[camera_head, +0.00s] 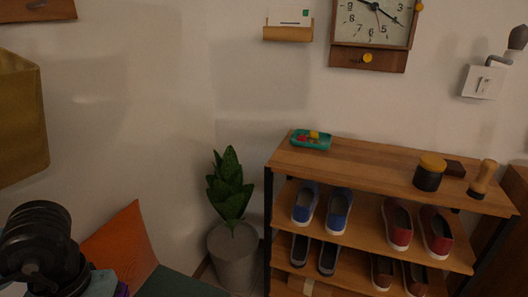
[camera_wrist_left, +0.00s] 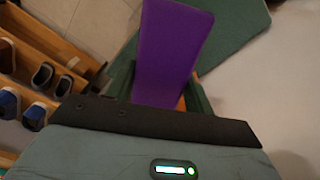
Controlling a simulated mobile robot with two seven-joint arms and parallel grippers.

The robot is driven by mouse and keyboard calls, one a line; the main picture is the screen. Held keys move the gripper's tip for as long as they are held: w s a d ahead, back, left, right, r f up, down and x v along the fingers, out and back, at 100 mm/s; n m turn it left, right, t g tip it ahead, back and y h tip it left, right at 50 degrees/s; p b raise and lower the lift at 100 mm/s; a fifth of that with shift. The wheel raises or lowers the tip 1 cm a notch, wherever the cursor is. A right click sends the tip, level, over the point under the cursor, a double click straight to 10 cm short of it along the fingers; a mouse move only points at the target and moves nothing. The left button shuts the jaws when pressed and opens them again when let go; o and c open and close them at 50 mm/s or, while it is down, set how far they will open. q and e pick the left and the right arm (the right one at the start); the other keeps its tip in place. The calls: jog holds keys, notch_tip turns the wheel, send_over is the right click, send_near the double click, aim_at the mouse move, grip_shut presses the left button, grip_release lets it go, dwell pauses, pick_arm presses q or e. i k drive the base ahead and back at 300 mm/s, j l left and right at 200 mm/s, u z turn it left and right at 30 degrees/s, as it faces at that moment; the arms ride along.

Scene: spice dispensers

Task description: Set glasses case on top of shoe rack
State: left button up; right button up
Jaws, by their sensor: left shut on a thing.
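A purple glasses case (camera_wrist_left: 174,45) sticks out from my left gripper (camera_wrist_left: 162,88) in the left wrist view. The gripper is shut on it, with a dark finger on each side. The wooden shoe rack (camera_head: 375,167) stands at the right, well away from the case. Its top board has bare wood in the middle. My right gripper is in neither view.
On the rack top are a teal tray (camera_head: 312,145) at the left, and a dark jar (camera_head: 430,174), dark box (camera_head: 454,168) and wooden-handled item (camera_head: 483,178) at the right. Shoes fill the shelves. A potted plant (camera_head: 231,215) and orange cushion (camera_head: 124,250) stand left of the rack.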

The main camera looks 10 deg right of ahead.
aim_at(382, 172)
jog(key=l+z, duration=0.3)
jog(key=i+l+z, duration=0.25)
jog(key=l, duration=0.15)
jog(key=i+l+z, duration=0.25)
jog(key=z, duration=0.15)
jog(key=l, duration=0.1)
